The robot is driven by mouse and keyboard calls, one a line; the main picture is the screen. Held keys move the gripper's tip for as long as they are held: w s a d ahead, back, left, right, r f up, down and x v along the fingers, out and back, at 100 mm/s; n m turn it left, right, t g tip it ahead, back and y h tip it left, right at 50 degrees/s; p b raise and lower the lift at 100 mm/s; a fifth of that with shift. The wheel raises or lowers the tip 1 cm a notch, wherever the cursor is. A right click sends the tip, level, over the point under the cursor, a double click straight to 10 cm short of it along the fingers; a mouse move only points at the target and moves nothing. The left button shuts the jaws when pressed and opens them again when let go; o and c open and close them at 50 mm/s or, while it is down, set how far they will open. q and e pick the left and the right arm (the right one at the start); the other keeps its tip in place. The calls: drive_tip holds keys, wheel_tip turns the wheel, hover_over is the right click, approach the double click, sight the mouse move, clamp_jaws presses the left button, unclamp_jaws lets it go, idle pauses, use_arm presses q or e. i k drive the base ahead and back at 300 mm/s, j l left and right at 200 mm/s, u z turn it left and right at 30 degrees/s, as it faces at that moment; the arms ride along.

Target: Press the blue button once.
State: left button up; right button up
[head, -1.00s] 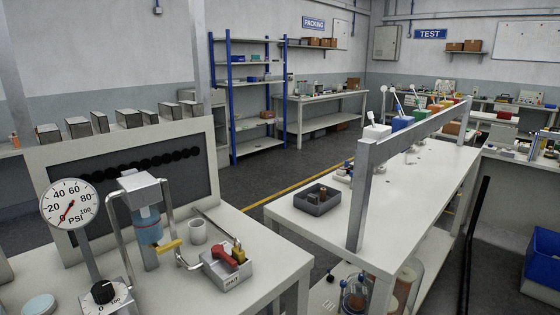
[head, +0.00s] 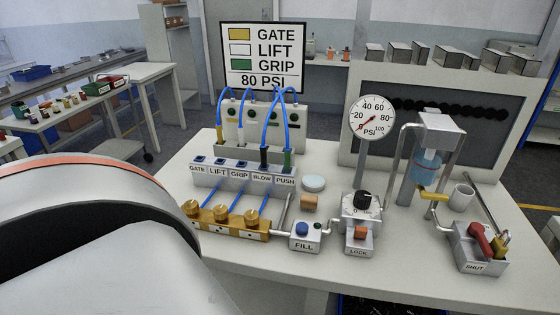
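The blue button (head: 302,229) sits on top of a small grey box labelled FILL (head: 305,239), near the front edge of the workbench. A silver pipe joins this box to the one labelled LOCK on its right. Nothing touches the button in this view. Neither of my grippers is in view. A large pale rounded shape with an orange band fills the lower left and hides part of the bench's left side.
Right of FILL stand a black knob (head: 362,200), an orange block (head: 360,233) and a pressure gauge (head: 372,118). A red lever (head: 481,240) with a yellow padlock is far right. Brass valves (head: 227,222) and a labelled hose block (head: 243,173) are left. A sign (head: 266,58) reads 80 PSI.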

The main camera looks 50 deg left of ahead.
sight(301, 228)
drive_tip(key=u, duration=1.3)
